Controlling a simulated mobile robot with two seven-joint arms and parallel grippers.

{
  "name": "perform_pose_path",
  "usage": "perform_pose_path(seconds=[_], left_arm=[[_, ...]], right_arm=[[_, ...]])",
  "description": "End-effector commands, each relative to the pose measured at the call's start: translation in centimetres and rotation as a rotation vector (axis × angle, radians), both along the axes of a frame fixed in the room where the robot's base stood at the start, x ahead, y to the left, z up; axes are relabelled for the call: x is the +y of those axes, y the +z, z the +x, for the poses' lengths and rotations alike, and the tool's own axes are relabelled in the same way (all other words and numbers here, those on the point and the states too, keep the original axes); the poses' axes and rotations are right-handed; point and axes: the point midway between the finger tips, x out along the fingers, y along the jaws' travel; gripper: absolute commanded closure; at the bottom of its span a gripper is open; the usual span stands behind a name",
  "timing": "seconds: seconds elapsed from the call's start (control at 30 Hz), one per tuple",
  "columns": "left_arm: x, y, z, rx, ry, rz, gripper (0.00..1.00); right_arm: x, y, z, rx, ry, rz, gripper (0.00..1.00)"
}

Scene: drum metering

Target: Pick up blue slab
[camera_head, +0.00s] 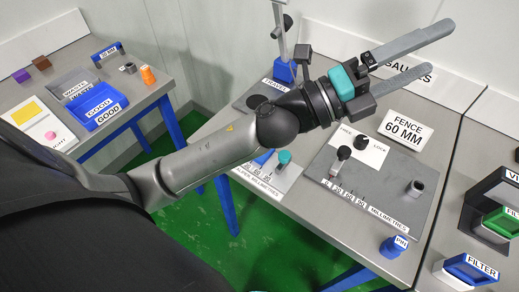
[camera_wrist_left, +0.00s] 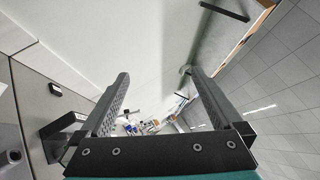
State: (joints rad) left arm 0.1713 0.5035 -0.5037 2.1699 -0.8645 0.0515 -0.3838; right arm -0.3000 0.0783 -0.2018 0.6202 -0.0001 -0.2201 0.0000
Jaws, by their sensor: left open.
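My left gripper (camera_head: 440,47) is open and empty, raised above the grey measuring table, its two fingers pointing to the upper right. A small blue piece (camera_head: 263,157) shows beside the ruler plate, partly hidden behind my left forearm. I cannot tell if it is the slab; no other plain blue slab stands out clearly.
The fence plate (camera_head: 365,202) with knobs fills the middle table. A blue GOOD bin (camera_head: 100,114) is on the left table (camera_head: 160,83). A blue FILTER frame (camera_head: 470,268) sits at the right. Green floor (camera_head: 185,215) shows between tables.

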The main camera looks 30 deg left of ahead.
Motion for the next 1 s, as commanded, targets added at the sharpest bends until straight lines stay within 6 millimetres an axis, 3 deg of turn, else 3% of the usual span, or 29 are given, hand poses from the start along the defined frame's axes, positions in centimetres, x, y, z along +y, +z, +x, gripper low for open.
perform_pose_path(seconds=[0.1,0.23,0.37,0.47,0.57,0.7,0.9,1.0], left_arm=[[-3.3,0.1,-2.5,-0.239,-0.142,0.247,0.0],[-5.4,-2.2,-5.1,-0.465,-0.296,0.526,0.0],[-5.4,-6.2,-6.6,-0.657,-0.454,0.821,0.0],[-3.8,-9.8,-6.9,-0.769,-0.58,1.057,0.0],[-0.6,-13.1,-6.5,-0.848,-0.708,1.297,0.0],[6.0,-16.5,-5.1,-0.884,-0.897,1.636,0.0],[16.1,-17.4,-3.3,-0.794,-1.135,2.013,0.0],[19.5,-17.0,-3.0,-0.732,-1.212,2.119,0.0]], right_arm=[[-0.2,0.0,0.0,0.0,0.0,-0.002,0.34],[-0.2,0.0,0.0,-0.001,-0.001,-0.003,0.34],[-0.2,0.0,0.0,-0.001,-0.002,-0.003,0.34],[-0.2,0.0,0.0,-0.001,-0.002,-0.003,0.34],[-0.2,0.0,0.0,-0.001,-0.002,-0.003,0.34],[-0.2,0.0,0.0,0.0,-0.002,-0.003,0.34],[-0.2,0.0,0.0,0.0,-0.002,-0.003,0.34],[-0.2,0.0,0.0,0.0,-0.002,-0.003,0.34]])
